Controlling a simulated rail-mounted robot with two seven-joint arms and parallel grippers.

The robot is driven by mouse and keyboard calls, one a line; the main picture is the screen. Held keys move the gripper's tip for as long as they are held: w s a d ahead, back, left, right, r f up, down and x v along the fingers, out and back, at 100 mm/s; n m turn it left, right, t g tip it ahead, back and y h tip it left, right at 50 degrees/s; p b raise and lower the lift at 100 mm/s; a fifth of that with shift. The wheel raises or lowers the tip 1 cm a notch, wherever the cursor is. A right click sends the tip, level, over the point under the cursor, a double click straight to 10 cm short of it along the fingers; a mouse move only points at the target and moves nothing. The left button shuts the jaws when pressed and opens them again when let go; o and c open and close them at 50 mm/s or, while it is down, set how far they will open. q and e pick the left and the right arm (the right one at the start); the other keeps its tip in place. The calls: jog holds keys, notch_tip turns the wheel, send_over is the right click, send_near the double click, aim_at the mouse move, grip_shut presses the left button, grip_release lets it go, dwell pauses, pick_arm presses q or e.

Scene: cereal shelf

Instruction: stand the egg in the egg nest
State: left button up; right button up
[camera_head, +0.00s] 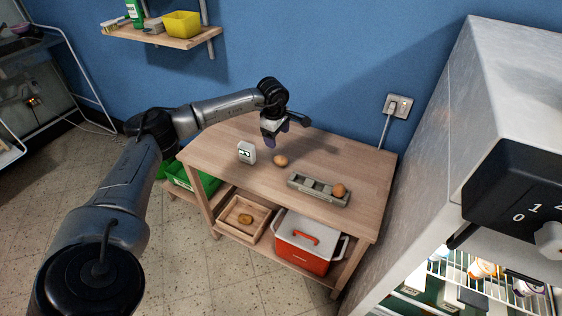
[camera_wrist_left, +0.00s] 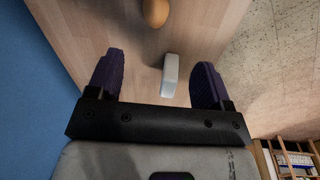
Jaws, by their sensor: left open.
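A brown egg (camera_head: 281,160) lies on the wooden table. A grey egg nest (camera_head: 312,189), a long tray with hollows, lies to its right. Another brown egg (camera_head: 339,190) sits at the right end of the nest. My left gripper (camera_head: 275,135) hangs above the table, behind the loose egg, with its purple fingers apart and empty. In the left wrist view, the fingers (camera_wrist_left: 156,72) are spread wide and one egg (camera_wrist_left: 155,12) shows beyond them at the top edge. My right gripper is not in view.
A small white device (camera_head: 247,152) stands left of the loose egg; a white block, likely it, shows in the wrist view (camera_wrist_left: 170,75). A red-and-white cooler (camera_head: 305,248) and wooden crate (camera_head: 232,221) are below. A grey cabinet (camera_head: 440,140) borders the right; the table's back right is clear.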

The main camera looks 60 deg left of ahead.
aim_at(282, 158)
pick_arm(q)
jog(key=f+b, duration=0.1)
jog(key=f, duration=0.4)
jog(key=w+f+b, duration=0.1)
jog(key=f, duration=0.2)
jog(key=shift+a+f+b, duration=0.2)
jog(key=shift+f+b, duration=0.05)
jog(key=shift+b, duration=0.1)
jog(key=shift+w+a+f+b, duration=0.1)
jog(key=shift+w+f+b, duration=0.1)
jog(key=shift+f+b, duration=0.45)
jog(key=shift+w+f+b, duration=0.25)
jog(key=shift+f, duration=0.8)
jog(key=shift+w+a+f+b, duration=0.1)
jog(key=shift+w+f+b, duration=0.1)
jog(key=shift+f+b, duration=0.45)
jog(key=shift+f, duration=0.15)
jog(key=shift+c, duration=1.4)
jog(key=c, duration=0.8)
jog(key=shift+p, duration=0.3)
